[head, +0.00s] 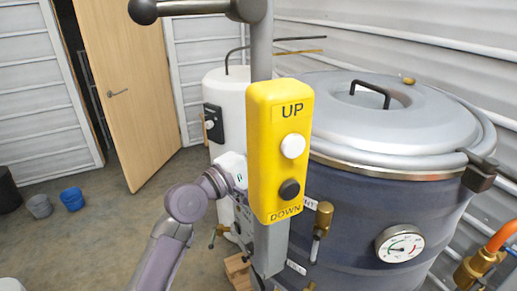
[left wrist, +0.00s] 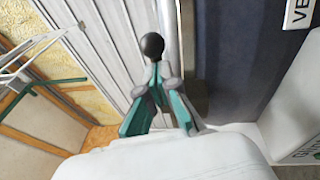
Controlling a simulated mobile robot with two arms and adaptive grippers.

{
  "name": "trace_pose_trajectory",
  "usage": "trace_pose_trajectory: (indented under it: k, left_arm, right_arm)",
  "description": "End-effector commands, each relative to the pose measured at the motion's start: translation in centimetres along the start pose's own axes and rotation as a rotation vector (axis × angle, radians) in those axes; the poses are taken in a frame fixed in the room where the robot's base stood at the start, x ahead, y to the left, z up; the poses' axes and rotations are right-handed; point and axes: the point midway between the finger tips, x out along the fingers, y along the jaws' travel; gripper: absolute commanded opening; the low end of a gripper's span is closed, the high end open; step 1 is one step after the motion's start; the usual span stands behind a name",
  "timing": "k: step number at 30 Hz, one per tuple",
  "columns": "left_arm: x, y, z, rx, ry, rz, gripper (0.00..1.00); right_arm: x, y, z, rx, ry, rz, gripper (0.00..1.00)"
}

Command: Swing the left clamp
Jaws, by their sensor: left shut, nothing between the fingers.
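My left arm comes in from the lower left in the head view, and its white gripper body (head: 232,168) is partly hidden behind the yellow control box. The left gripper's fingers (left wrist: 157,90) show in the left wrist view; they are shut and hold nothing. A black ball knob (left wrist: 152,45) on a short grey stem stands just beyond the fingertips, close in line with them; I cannot tell whether they touch. It looks like a lever's end. In the head view the vessel's left rim, where a left clamp would sit, is hidden by the control box. A dark clamp (head: 480,173) shows on the right rim.
The yellow UP/DOWN control box (head: 262,150) hangs in front of the dark vessel (head: 350,220) with its grey lid (head: 385,115). A gauge (head: 399,244) and brass valve (head: 322,220) stick out. A white tank (head: 228,90) stands behind. The floor at left is mostly clear.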

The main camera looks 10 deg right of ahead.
Motion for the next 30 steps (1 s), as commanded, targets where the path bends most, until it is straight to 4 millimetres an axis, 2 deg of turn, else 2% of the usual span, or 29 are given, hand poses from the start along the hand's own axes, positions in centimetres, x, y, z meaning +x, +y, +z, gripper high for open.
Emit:
trace_pose_trajectory:
  k: [13,30]
  left_arm:
    - [1.6,-0.3,1.0,-0.001,0.001,0.000,0.00]
    - [1.9,-0.5,1.1,0.000,0.002,-0.001,0.00]
  right_arm:
    - [-1.1,-0.5,0.0,0.001,-0.001,-0.006,0.00]
    - [-1.2,0.1,0.1,-0.002,-0.003,0.001,0.00]
